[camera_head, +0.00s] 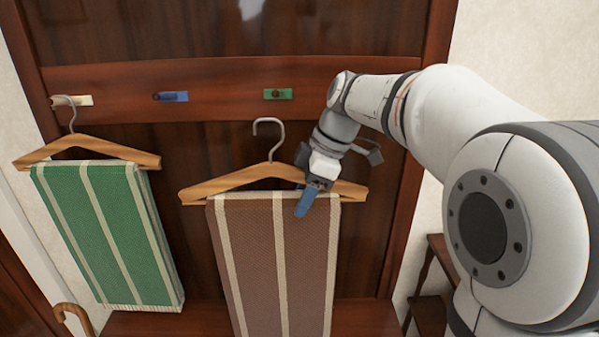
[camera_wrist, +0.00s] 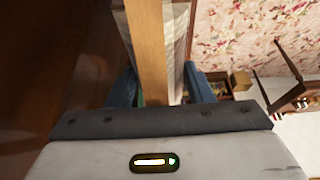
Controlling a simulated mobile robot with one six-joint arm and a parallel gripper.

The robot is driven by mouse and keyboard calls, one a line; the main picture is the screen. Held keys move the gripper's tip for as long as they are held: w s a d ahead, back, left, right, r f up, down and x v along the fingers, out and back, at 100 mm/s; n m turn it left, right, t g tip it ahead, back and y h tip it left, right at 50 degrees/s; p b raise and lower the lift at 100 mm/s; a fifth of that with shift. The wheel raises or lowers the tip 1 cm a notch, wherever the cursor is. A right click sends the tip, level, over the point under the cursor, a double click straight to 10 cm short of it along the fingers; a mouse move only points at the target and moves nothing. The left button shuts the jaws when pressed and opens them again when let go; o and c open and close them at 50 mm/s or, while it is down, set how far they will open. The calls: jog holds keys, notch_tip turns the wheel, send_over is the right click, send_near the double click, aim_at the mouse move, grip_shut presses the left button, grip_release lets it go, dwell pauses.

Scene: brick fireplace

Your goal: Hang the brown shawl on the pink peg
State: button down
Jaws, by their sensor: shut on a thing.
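The brown shawl (camera_head: 252,250) has cream stripes and is draped over a wooden hanger (camera_head: 235,182) with a grey metal hook (camera_head: 268,126). My gripper (camera_head: 306,202), with blue fingers, is shut on the hanger's right part. In the wrist view the fingers stand on either side of the wooden bar (camera_wrist: 150,45). The hook's top is free, below and slightly left of the green-plated peg (camera_head: 278,94). No pink peg shows in either view; my arm covers the rail right of the green plate.
A green striped shawl (camera_head: 105,230) hangs from the cream-plated peg (camera_head: 80,100) at left. The blue-plated peg (camera_head: 170,96) is empty. A cane handle (camera_head: 72,312) stands low left, and a small dark table (camera_head: 432,290) low right.

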jog(key=w+f+p, duration=0.1)
jog(key=w+p, duration=0.1)
jog(key=w, duration=0.5)
jog(key=shift+w+f+p, duration=0.2)
jog(key=shift+w+p, duration=0.05)
jog(key=shift+p, duration=0.1)
jog(key=shift+d+f, duration=0.1)
jog(key=c, duration=0.7)
grip_release()
jog(key=b+v, duration=0.1)
jog(key=v, duration=0.6)
jog(key=shift+d+r, duration=0.15)
jog(key=shift+r, duration=0.2)
